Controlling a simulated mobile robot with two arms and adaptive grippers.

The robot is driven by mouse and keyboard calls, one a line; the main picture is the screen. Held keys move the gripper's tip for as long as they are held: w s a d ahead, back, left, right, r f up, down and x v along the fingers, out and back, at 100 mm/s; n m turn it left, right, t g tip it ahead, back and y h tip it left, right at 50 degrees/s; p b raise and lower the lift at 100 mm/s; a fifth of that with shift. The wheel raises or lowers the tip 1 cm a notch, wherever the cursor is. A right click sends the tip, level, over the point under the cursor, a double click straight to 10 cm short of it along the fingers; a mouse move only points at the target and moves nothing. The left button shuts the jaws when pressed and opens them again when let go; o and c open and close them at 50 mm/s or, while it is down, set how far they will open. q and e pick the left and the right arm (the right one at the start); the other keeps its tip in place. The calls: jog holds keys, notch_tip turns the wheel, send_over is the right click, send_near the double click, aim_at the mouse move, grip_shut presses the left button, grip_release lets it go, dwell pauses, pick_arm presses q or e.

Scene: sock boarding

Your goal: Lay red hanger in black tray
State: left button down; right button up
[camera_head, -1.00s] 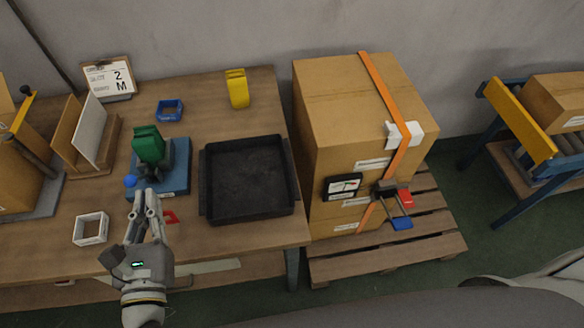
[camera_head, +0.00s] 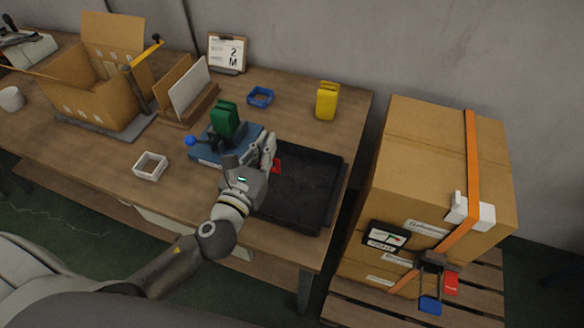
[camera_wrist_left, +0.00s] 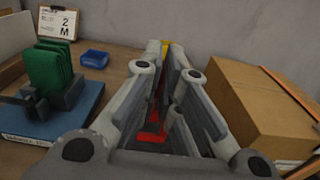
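The black tray (camera_head: 311,187) lies on the right part of the wooden table in the head view. My left gripper (camera_head: 270,150) is over the tray's left side, its fingers close together. The red hanger (camera_head: 277,167) shows at the fingers, over the tray's left part. In the left wrist view, red parts of the hanger (camera_wrist_left: 152,132) show between the fingers, and the fingers hide much of it. It appears held; whether it touches the tray floor cannot be told. My right gripper is not in view.
A blue stand with green pieces (camera_head: 227,120) is close behind my left gripper. A white square ring (camera_head: 150,166), a blue bin (camera_head: 260,97) and a yellow object (camera_head: 327,100) are on the table. A large carton (camera_head: 440,150) stands right of the table.

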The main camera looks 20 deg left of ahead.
pick_arm(q)
jog(key=w+d+f+b, duration=0.1)
jog(key=f, duration=0.2)
jog(key=d+f+b, duration=0.1)
jog(key=d+f, duration=0.1)
jog(key=f, duration=0.1)
jog(key=w+d+f+b, duration=0.1)
jog(key=d+f, duration=0.1)
jog(key=f, duration=0.1)
jog(key=shift+w+f, duration=0.3)
jog(key=shift+f, duration=0.05)
jog(key=c, duration=1.6)
grip_release()
jog(key=shift+c, duration=0.2)
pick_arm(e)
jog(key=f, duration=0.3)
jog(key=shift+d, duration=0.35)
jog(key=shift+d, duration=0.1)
